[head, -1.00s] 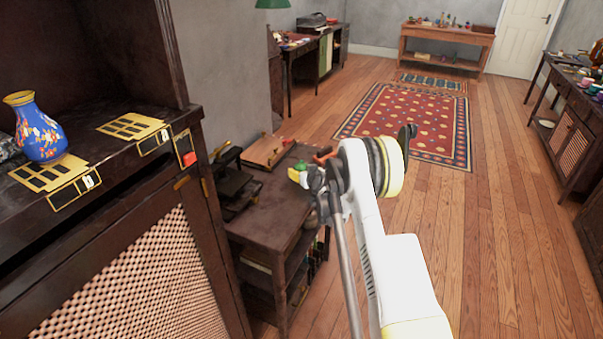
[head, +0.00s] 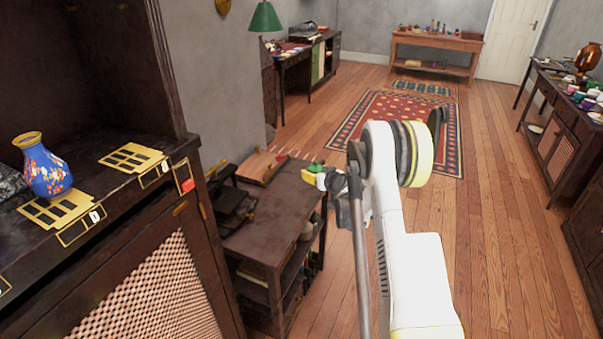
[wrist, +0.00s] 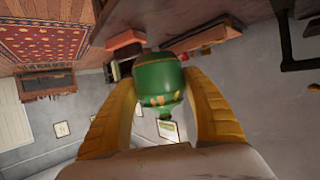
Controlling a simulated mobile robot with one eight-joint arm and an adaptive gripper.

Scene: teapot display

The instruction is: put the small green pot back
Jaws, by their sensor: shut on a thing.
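The small green pot (wrist: 158,80) is held between the two yellow fingers of my gripper (wrist: 162,90) in the wrist view. It has a band of small gold-orange marks, and it looks tilted in that picture. In the head view the green pot (head: 314,168) is a small patch at the tip of my arm. My gripper (head: 318,178) is over the far right part of a dark low table, and I cannot tell how high above it. My arm hides part of the gripper there.
A dark cabinet top (head: 92,228) at left bears a blue flowered vase (head: 46,172) on one gold slotted plate; another gold plate (head: 132,157) is empty. The dark low table (head: 268,222) holds a wooden board (head: 262,167). Open wooden floor lies to the right.

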